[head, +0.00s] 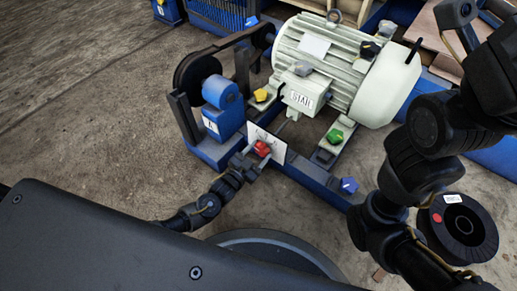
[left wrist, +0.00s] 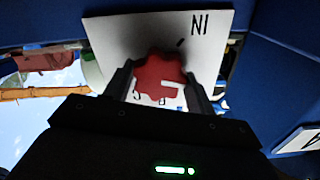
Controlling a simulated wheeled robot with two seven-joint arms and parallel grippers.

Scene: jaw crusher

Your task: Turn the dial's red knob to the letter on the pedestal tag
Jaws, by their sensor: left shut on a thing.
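The red knob (head: 262,148) sits on a white dial plate (head: 276,152) at the front of the blue machine frame. My left gripper (head: 254,156) is shut on the knob. In the left wrist view the two fingers (left wrist: 158,84) grip the sides of the red knob (left wrist: 158,72), which has a white mark on its right half. The white dial plate (left wrist: 110,38) behind it carries dark letters, partly hidden by the knob and fingers. The pedestal tag (head: 211,125) is white, on the blue pedestal. Its letter is small and looks like an A in the left wrist view (left wrist: 302,141).
A large pale motor (head: 335,60) with a tag stands behind the dial. Yellow (head: 261,95), green (head: 334,136) and blue (head: 348,186) knobs lie around it. A black spool (head: 463,228) stands at the right. Floor at the left is clear.

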